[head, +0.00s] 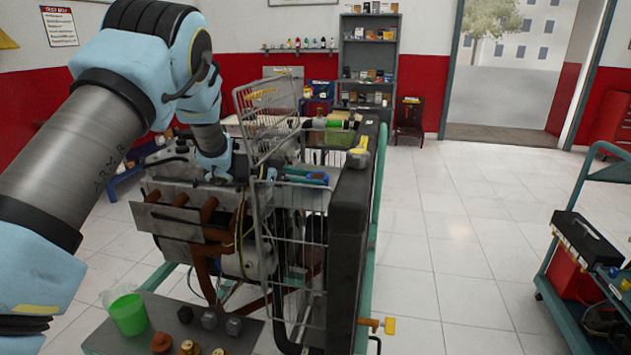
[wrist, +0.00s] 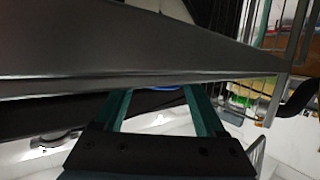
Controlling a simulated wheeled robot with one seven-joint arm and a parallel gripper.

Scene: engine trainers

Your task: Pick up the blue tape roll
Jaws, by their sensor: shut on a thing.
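The blue tape roll (wrist: 160,88) shows only as a thin blue sliver between my fingertips in the wrist view. A dark panel edge hides the rest of it. My gripper (wrist: 160,100) has teal fingers and is shut on the roll. In the head view, my gripper (head: 302,174) reaches right from the wrist, at the wire basket above the engine trainer. A bit of blue shows at its fingertips there, partly behind the basket wires.
The wire basket (head: 268,125) stands close around my gripper. The tall black radiator (head: 350,230) is just to the right, with a yellow-topped item (head: 358,154) on it. A green cup (head: 128,314) stands at the front left. The floor to the right is clear up to a teal cart (head: 553,270).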

